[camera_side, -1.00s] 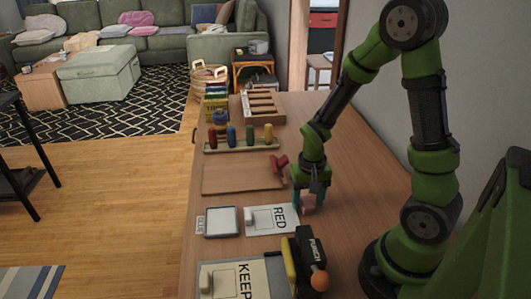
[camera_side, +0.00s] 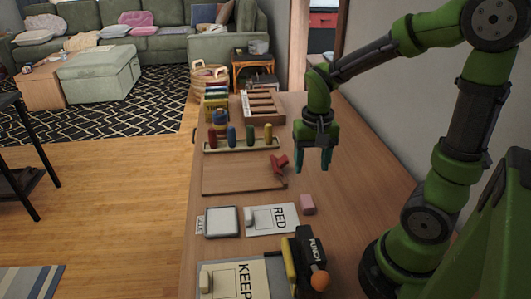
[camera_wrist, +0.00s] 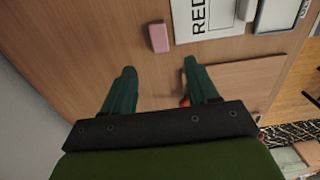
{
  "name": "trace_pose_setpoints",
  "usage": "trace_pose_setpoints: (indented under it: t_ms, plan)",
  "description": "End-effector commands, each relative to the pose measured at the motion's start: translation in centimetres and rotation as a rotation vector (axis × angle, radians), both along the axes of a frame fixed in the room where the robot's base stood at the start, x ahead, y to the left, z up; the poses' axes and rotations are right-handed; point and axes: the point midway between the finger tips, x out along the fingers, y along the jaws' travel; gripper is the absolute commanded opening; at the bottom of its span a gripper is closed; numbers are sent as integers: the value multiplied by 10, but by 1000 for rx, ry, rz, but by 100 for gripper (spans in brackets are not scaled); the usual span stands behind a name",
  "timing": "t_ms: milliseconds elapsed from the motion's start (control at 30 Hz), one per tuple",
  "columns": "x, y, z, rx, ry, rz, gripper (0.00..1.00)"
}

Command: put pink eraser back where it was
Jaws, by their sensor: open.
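The pink eraser (camera_side: 308,204) lies on the wooden table just right of the card marked RED (camera_side: 272,219). It also shows in the wrist view (camera_wrist: 159,38), beside the RED card (camera_wrist: 203,18) and apart from it. My gripper (camera_side: 312,168) is open and empty. It hangs above the table, farther back than the eraser and clear of it. In the wrist view its two teal fingers (camera_wrist: 158,78) are spread, with bare table between them, and the eraser lies beyond the fingertips.
A red object (camera_side: 279,164) lies at the corner of a wooden board (camera_side: 238,179), left of my gripper. A rack of coloured pegs (camera_side: 240,146) stands behind the board. A punch (camera_side: 308,262) and a KEEP card (camera_side: 238,281) are at the front. The table's right side is clear.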

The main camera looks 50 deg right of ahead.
Motion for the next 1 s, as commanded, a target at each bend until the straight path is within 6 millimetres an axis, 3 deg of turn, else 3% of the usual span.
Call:
trace_pose_setpoints:
  t_ms: [233, 500, 667, 1000]
  plan:
    - [-6, 41, 51, 36, -250, 155, 59]
    - [-29, 88, 101, 42, -571, 361, 59]
    - [-36, 98, 111, 36, -644, 409, 59]
    - [-36, 98, 111, 37, -647, 412, 59]
